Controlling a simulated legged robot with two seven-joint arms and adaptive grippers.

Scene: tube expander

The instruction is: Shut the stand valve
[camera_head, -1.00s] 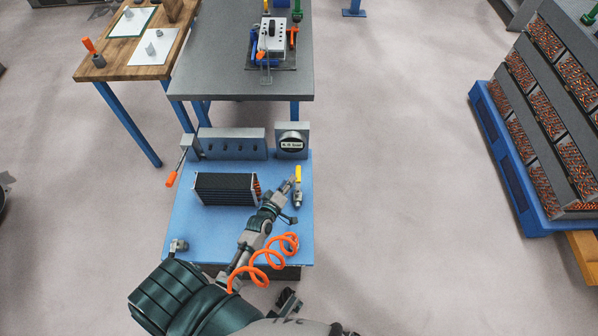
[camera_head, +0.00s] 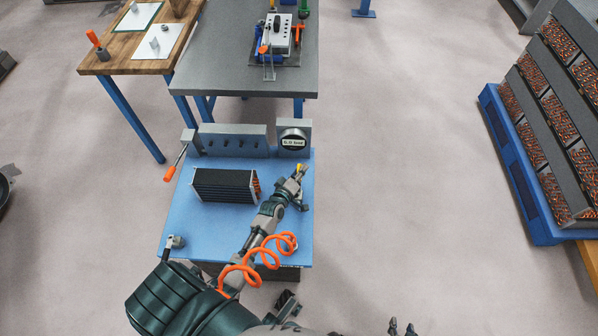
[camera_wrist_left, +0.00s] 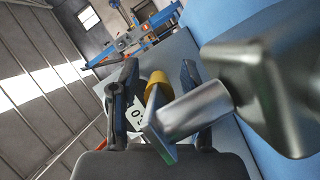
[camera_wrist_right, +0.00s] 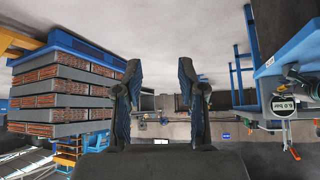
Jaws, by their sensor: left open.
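The stand valve has a yellow handle (camera_head: 300,167) and stands near the right edge of the blue bench top (camera_head: 225,230). In the left wrist view the yellow handle (camera_wrist_left: 157,86) shows between my fingers, with a metal lever and body close in front. My left gripper (camera_head: 297,176) is open around the valve; whether a finger touches it I cannot tell. Much of the valve is hidden by the gripper in the head view. My right gripper (camera_wrist_right: 163,90) is open and empty; its tips (camera_head: 401,328) show at the bottom of the head view, away from the bench.
A black finned block (camera_head: 225,185) lies left of my left gripper. A round gauge (camera_head: 293,142) and a grey plate (camera_head: 232,140) stand at the back of the bench. An orange coiled hose (camera_head: 262,258) runs beside my left forearm. A blue pallet (camera_head: 515,170) with stacked units stands right.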

